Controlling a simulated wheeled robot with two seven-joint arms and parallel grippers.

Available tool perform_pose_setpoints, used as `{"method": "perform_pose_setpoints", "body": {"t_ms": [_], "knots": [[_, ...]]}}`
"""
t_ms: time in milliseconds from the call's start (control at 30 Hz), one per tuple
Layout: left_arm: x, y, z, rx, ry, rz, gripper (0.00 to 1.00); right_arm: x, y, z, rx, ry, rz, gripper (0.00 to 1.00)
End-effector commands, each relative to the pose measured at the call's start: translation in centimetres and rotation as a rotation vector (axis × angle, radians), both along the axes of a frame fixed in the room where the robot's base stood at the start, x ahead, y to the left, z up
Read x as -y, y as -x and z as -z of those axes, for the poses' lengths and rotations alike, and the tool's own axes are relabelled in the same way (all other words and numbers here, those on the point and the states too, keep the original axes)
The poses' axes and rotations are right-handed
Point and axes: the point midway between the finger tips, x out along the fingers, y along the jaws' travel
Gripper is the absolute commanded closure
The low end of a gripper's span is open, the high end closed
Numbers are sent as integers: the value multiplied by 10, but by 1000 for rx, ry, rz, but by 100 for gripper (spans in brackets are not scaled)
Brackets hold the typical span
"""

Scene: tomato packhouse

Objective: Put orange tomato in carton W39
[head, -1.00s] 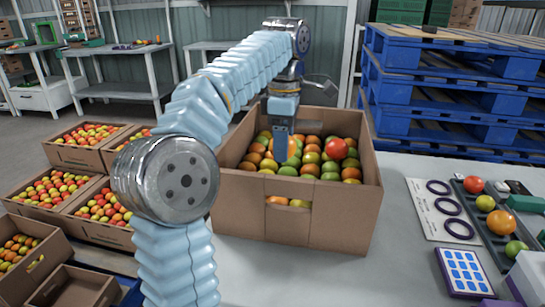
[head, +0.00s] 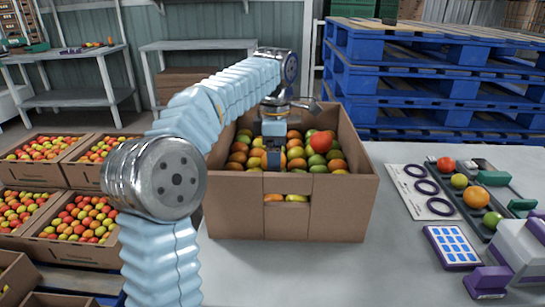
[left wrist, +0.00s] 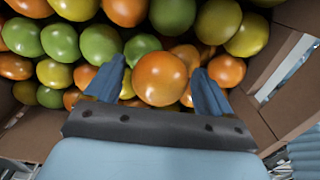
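A brown carton (head: 238,211) full of mixed tomatoes stands on the grey table; I see no readable label on it. My left gripper (head: 272,160) reaches down into it. In the left wrist view an orange tomato (left wrist: 160,78) lies between the fingers of the left gripper (left wrist: 157,85), with a small gap on each side. It looks larger and nearer than the tomatoes around it. In the head view the gripper mostly hides it. Another orange tomato (head: 475,197) lies in a dark tray (head: 494,199) at right. My right gripper is not in view.
A card with dark rings (head: 408,200), a blue-and-white keypad (head: 452,247) and a white-and-purple device (head: 515,250) are at right. Several tomato cartons (head: 45,165) stand lower at left. Blue pallets (head: 400,85) are stacked behind. The table between carton and keypad is clear.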

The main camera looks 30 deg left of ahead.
Motion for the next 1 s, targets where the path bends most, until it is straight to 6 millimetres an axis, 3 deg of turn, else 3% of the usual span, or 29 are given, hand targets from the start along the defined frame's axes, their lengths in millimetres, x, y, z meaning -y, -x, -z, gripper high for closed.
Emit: {"method": "perform_pose_setpoints", "body": {"t_ms": [367, 700, 1000], "knots": [[0, 0, -6, 2, 0, 0, 13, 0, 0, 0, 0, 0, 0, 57], [0, -1, -59, 3, -1, -1, 13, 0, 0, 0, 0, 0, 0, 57], [0, 0, -76, -1, -1, 0, 13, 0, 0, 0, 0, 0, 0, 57]]}}
